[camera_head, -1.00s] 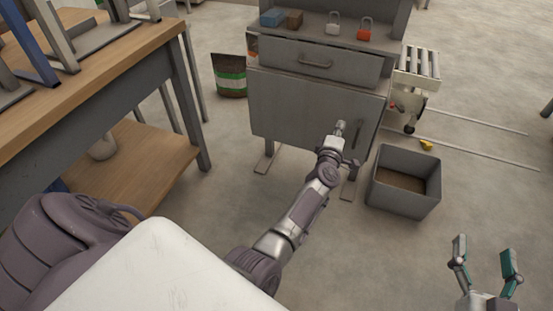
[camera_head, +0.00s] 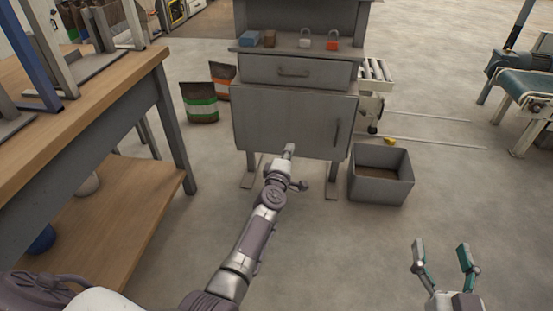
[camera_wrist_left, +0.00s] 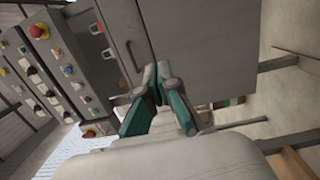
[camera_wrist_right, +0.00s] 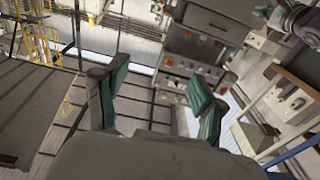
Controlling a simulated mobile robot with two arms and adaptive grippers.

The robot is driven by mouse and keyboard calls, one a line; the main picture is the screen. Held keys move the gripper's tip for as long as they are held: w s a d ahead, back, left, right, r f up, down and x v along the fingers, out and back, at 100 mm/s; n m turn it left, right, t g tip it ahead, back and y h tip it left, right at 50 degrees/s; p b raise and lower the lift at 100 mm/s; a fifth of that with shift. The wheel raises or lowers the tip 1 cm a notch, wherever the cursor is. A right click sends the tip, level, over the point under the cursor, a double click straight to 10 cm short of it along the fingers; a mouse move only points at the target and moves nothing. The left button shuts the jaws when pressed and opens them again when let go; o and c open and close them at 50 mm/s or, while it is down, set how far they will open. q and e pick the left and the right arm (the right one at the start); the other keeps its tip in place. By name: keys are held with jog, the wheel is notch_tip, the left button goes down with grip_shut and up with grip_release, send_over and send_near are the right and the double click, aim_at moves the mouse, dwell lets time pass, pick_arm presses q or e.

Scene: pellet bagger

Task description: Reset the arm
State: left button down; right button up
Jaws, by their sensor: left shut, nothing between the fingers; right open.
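My left gripper (camera_head: 289,150) is shut and empty. In the head view its arm reaches up from the bottom, and the gripper shows in front of the lower door of a grey cabinet (camera_head: 270,118). In the left wrist view its teal fingers (camera_wrist_left: 157,90) are together with nothing between them. My right gripper (camera_head: 442,256) is open and empty above the floor at the lower right. The right wrist view shows its two fingers (camera_wrist_right: 158,88) spread wide.
A wooden bench (camera_head: 95,115) stands on the left. A grey bin (camera_head: 381,190) stands right of the cabinet. Padlocks and small boxes sit on the cabinet top. A conveyor (camera_head: 525,85) is at the far right. Floor at the front right is clear.

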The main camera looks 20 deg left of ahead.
pick_arm(q)
jog(key=shift+s+a+f+h, duration=0.1)
jog(key=shift+s+h, duration=0.2)
jog(key=shift+h, duration=0.1)
pick_arm(e)
jog(key=shift+s+f, duration=0.1)
jog(key=shift+f, duration=0.05)
